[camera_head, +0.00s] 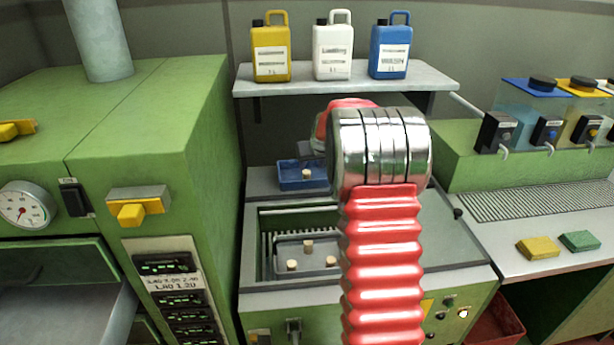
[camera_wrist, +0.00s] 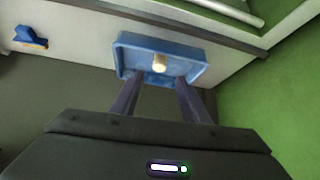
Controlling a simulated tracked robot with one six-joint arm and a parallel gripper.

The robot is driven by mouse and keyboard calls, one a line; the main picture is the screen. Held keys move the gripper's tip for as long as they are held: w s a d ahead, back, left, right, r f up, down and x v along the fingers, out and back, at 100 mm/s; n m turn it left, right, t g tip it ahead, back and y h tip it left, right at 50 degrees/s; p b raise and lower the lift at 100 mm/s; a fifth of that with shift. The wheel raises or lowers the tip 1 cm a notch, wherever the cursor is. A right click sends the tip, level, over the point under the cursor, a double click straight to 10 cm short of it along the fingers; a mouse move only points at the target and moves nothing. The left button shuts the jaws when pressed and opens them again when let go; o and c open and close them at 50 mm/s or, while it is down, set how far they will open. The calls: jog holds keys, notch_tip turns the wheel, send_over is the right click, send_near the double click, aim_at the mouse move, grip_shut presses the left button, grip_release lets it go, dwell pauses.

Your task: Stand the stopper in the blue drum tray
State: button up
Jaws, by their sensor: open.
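The blue drum tray (camera_head: 300,185) sits on the ledge behind the open machine well. A cork stopper (camera_head: 306,173) is in it and looks upright. In the wrist view the blue tray (camera_wrist: 130,54) lies ahead of my gripper, with the stopper (camera_wrist: 160,62) near its middle. My gripper (camera_wrist: 160,76) is open, its two dark fingers pointing at the tray, one to each side of the stopper. I see gaps between the fingers and the stopper. In the head view my arm hides the gripper and covers the tray's right side.
A grey tray (camera_head: 284,250) with several corks, including one at the back (camera_head: 308,246), stands in the well. A shelf (camera_head: 350,80) with yellow, white and blue jugs hangs above. A green cabinet (camera_head: 200,120) stands left. A blue fitting (camera_wrist: 30,38) shows in the wrist view.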

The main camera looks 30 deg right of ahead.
jog(key=s+a+r+n+y, duration=0.1)
jog(key=s+a+r, duration=0.55)
jog(key=a, duration=0.45)
jog(key=s+a+r+n+y, duration=0.1)
jog(key=s+a+r, duration=0.6)
jog(key=a, duration=0.4)
jog(key=s+a+f, duration=0.1)
jog(key=s+a, duration=0.3)
jog(key=s, duration=0.4)
jog(key=s+a+f+n+g, duration=0.1)
jog(key=s+a, duration=0.3)
jog(key=s, duration=0.5)
jog(key=s+a+f, duration=0.2)
jog(key=s+a, duration=0.2)
jog(key=s, duration=0.5)
jog(key=shift+s+a+f+n+g, duration=0.15)
jog(key=shift+s+a+n+g, duration=0.15)
jog(key=shift+n, duration=0.1)
jog(key=shift+c, duration=0.2)
jog(key=shift+c, duration=1.2)
